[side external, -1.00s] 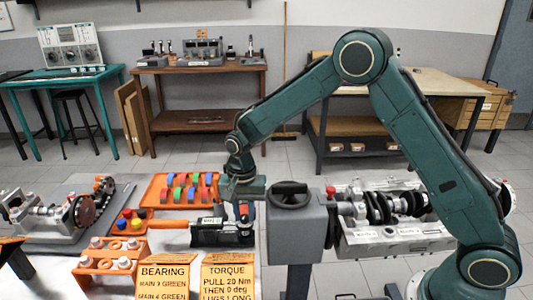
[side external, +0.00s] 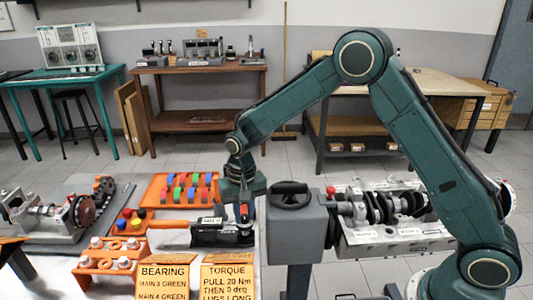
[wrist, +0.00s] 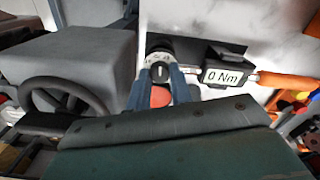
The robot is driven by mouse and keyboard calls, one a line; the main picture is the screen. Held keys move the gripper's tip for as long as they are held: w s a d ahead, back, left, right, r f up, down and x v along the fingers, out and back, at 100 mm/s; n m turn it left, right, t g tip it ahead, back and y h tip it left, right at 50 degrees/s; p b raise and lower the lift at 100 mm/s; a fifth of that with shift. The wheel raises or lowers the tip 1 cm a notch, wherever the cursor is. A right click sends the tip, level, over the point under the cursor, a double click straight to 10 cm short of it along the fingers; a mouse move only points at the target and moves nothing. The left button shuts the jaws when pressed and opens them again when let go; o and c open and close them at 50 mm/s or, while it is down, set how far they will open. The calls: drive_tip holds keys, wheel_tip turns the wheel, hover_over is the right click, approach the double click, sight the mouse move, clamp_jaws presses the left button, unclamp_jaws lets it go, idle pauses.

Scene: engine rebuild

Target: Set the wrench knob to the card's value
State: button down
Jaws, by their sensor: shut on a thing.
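The torque wrench (side external: 222,231) lies on its stand with its orange handle to the left in the side view. In the wrist view its display (wrist: 222,77) reads "0 Nm", and a dark round knob (wrist: 160,72) with a pale dial ring sits at the wrench's head end. My gripper (wrist: 158,86) points down, with its blue-grey fingers shut on the knob from both sides; a red round part shows between them. In the side view my gripper (side external: 243,214) is over the wrench's right end. The torque card (side external: 228,278) reads "PULL 20 Nm THEN 0 deg LUGS LONG".
A grey post with a black handwheel (side external: 290,196) stands close to the right of my gripper. The engine block with crankshaft (side external: 395,237) is beyond it. An orange tray (side external: 155,198) of coloured pieces lies behind, and the bearing card (side external: 163,279) stands at the front.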

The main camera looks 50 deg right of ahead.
sight(245, 216)
drive_tip(key=shift+n, duration=1.5)
drive_tip(key=c, duration=1.2)
unclamp_jaws()
drive_tip(key=shift+c, duration=0.2)
drive_tip(key=shift+r, duration=0.1)
wheel_tip(245, 216, up, 14)
